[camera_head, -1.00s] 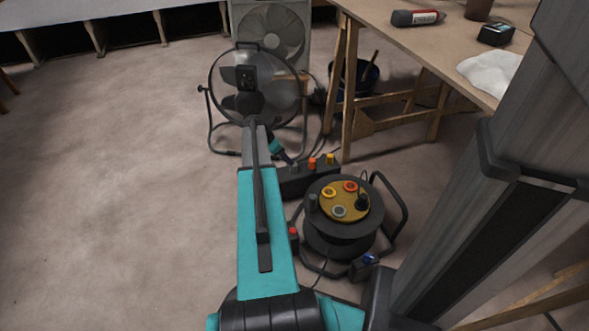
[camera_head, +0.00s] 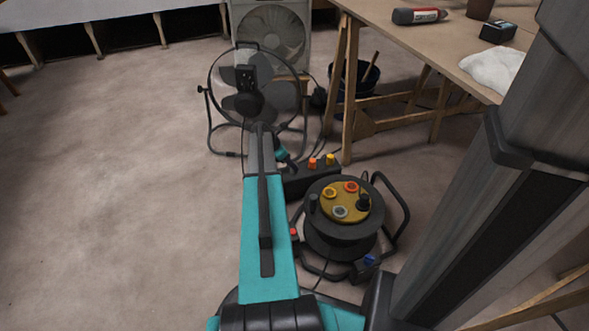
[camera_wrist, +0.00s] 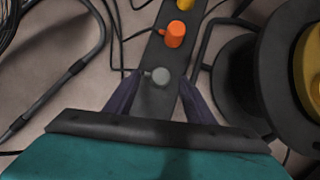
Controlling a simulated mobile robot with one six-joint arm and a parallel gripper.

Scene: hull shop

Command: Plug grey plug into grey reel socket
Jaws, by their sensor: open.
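The grey plug (camera_wrist: 160,77) stands on the black strip (camera_wrist: 153,50) in the wrist view, in line with an orange and a yellow plug. My gripper (camera_wrist: 160,80) is open, with one dark finger on each side of the grey plug. I cannot tell whether the fingers touch it. In the head view my arm covers most of the gripper, and the grey plug is hidden. The cable reel (camera_head: 342,235) stands right of the strip. Its tan top face carries the grey socket (camera_head: 340,212), near yellow and red ones.
A black plug (camera_head: 363,203) sits on the reel's face. A blue plug (camera_head: 369,260) and a red one (camera_head: 293,232) are by its base. A fan (camera_head: 243,95) stands beyond the strip. A wooden table (camera_head: 430,45) is at right. The floor at left is clear.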

